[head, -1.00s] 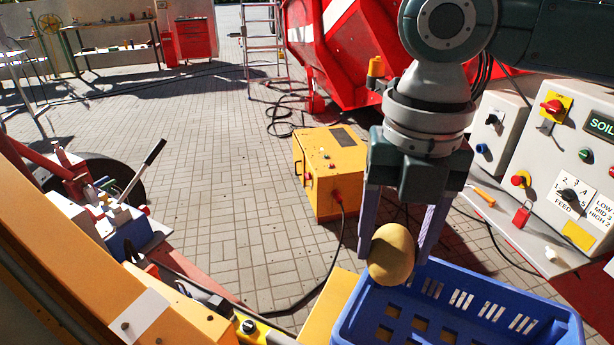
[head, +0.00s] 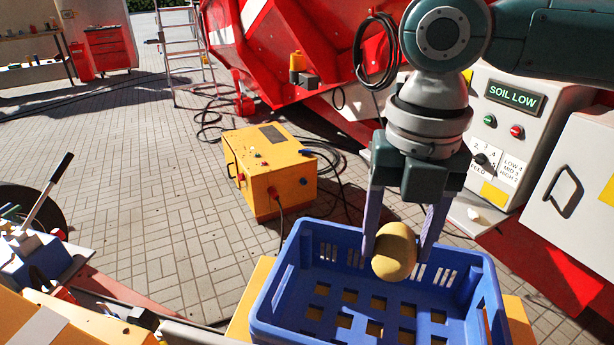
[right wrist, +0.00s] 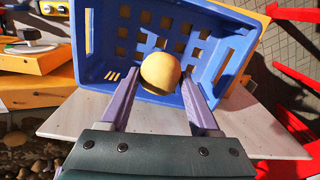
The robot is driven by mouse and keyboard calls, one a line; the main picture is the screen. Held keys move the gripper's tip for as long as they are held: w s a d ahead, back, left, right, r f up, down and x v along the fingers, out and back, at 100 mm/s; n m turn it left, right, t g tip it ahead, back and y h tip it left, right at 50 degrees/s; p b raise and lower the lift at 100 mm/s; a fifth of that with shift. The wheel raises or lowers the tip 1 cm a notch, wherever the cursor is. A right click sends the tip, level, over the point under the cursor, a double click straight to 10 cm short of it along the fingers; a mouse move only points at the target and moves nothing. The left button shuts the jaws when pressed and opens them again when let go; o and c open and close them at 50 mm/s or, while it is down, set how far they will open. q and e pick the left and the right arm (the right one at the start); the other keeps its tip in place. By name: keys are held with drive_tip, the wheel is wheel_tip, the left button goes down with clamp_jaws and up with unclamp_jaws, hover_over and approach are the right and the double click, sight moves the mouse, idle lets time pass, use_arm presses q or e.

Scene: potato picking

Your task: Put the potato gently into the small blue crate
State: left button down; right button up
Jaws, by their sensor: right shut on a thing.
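A round tan potato (head: 394,251) is held between the two purple-grey fingers of my right gripper (head: 401,245), which points down. The potato also shows in the right wrist view (right wrist: 160,71), between the fingertips. The blue crate (head: 262,318) lies under and around the potato in the head view, with its slotted walls and grid floor showing. The crate also fills the upper middle of the right wrist view (right wrist: 84,45) and looks empty. How high the potato is above the crate floor is hard to tell. My left gripper is not in view.
A yellow box (head: 262,170) with cables stands on the paving behind the crate. A control panel (head: 510,125) reading "SOIL LOW" and a white cabinet (head: 580,190) are at the right. A lever and tools sit at the left. Open paving lies between.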

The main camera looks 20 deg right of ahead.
drive_tip(key=shift+f, duration=0.45)
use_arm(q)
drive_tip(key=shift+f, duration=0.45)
use_arm(e)
drive_tip(key=o, duration=1.5)
drive_tip(key=shift+c, duration=0.2)
drive_tip(key=shift+r, duration=0.1)
wheel_tip(320, 180, up, 10)
drive_tip(key=shift+f, duration=0.1)
drive_tip(key=shift+s, duration=0.1)
